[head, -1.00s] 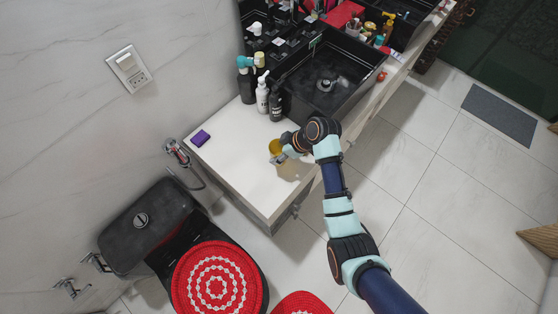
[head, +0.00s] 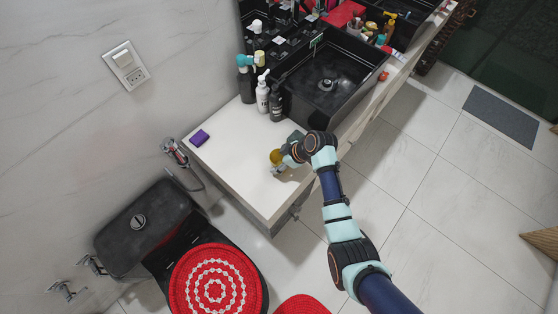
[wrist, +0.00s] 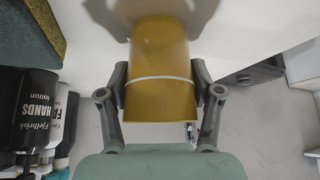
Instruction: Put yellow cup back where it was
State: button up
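The yellow cup (head: 276,156) is over the front part of the white counter, near the counter's front edge. In the wrist view the cup (wrist: 160,75), with a thin pale band around it, fills the space between my fingers. My gripper (head: 283,162) is shut on it, with one finger pressed to each side (wrist: 161,85). A shadow of the cup and fingers falls on the white surface behind. Whether the cup's base touches the counter cannot be told.
A teal sponge-like block (head: 296,136) lies on the counter beside my gripper. Several pump bottles (head: 262,97) stand farther back, by the black sink (head: 300,95). A purple block (head: 200,138) is at the left. The counter (head: 238,160) is clear between.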

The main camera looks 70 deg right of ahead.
jog(key=shift+o, duration=1.2)
jog(key=shift+r, duration=0.2)
jog(key=p+v, duration=0.3)
jog(key=v, duration=0.9)
jog(key=shift+w+a, duration=0.1)
